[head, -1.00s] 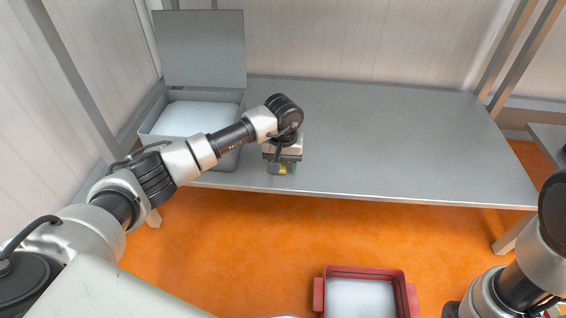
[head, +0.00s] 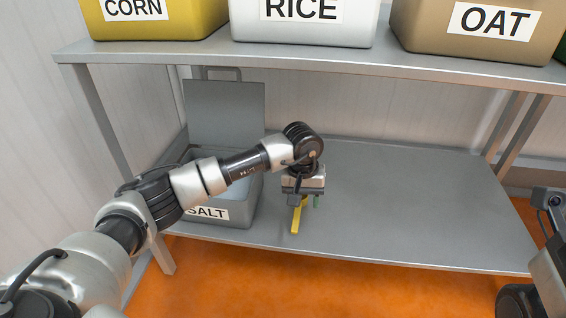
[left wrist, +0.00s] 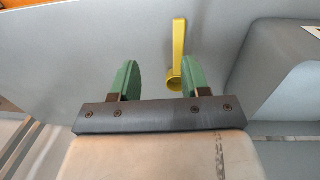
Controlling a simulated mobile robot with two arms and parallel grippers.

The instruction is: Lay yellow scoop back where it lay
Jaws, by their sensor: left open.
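The yellow scoop (head: 297,217) lies on the grey lower shelf (head: 400,205), to the right of the open salt bin (head: 228,218). In the left wrist view its handle points away from the gripper and its round bowl (left wrist: 174,83) is close to the right green finger. My left gripper (head: 305,203) is just above the shelf at the scoop. In the left wrist view the gripper (left wrist: 160,80) has its green fingers wide apart with nothing gripped between them. Part of my right arm shows at the right edge; its fingers are not seen.
The salt bin's lid (head: 225,115) stands raised behind it. An upper shelf (head: 300,58) holds a yellow corn bin (head: 155,22), a white rice bin (head: 302,28) and a tan oat bin (head: 480,35). The lower shelf is clear to the right of the scoop.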

